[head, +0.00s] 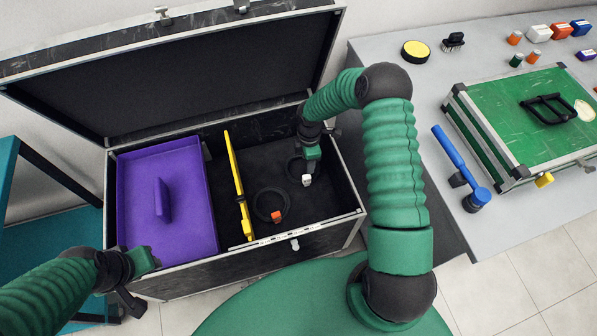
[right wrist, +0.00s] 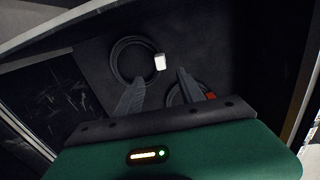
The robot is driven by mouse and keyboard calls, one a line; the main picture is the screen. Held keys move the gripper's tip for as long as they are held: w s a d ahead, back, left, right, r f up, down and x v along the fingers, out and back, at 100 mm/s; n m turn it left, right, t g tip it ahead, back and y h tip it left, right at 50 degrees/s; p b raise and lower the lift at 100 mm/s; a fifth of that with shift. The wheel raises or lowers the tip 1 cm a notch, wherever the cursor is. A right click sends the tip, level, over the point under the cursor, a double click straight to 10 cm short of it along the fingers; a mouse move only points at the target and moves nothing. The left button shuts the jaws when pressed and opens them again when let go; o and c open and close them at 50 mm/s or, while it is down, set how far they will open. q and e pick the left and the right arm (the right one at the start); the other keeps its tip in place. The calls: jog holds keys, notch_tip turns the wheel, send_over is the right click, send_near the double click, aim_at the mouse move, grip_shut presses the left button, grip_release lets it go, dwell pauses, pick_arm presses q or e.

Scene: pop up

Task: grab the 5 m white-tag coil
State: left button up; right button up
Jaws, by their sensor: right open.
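The white-tag coil is a black cable ring (head: 291,167) with a white tag (head: 307,180), on the dark floor of the open case's right compartment. In the right wrist view the coil (right wrist: 117,62) and its tag (right wrist: 160,62) lie just beyond my fingertips. My right gripper (head: 311,168) is inside the case above this coil and partly hides it in the head view. Its fingers (right wrist: 157,88) are apart and empty. My left gripper (head: 140,278) is by the case's front left corner; its jaws are unclear. No length is readable on the tag.
An orange-tag coil (head: 257,205) lies close by in the same compartment. A yellow level-like bar (head: 238,185) stands beside a purple tray (head: 190,215). The case walls and raised lid (head: 200,75) bound the space. A green case (head: 510,95) sits on the right table.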

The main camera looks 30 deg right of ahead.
jog(key=b, duration=0.1)
send_over(307, 176)
jog(key=f, duration=0.6)
jog(key=shift+s+d+f, duration=0.1)
jog(key=shift+d+f, duration=0.1)
jog(key=shift+d, duration=0.1)
jog(key=shift+d+f+b, duration=0.1)
jog(key=shift+f+b, duration=0.2)
jog(key=f+b, duration=0.1)
jog(key=f, duration=0.1)
jog(key=a+f+b, duration=0.1)
jog(key=f, duration=0.1)
jog(key=shift+f, duration=0.4)
jog(key=shift+c, duration=0.6)
jog(key=shift+d, duration=0.1)
jog(key=shift+c, duration=1.3)
pick_arm(q)
jog(key=f, duration=0.4)
jog(key=shift+d+f, duration=0.25)
pick_arm(e)
grip_shut()
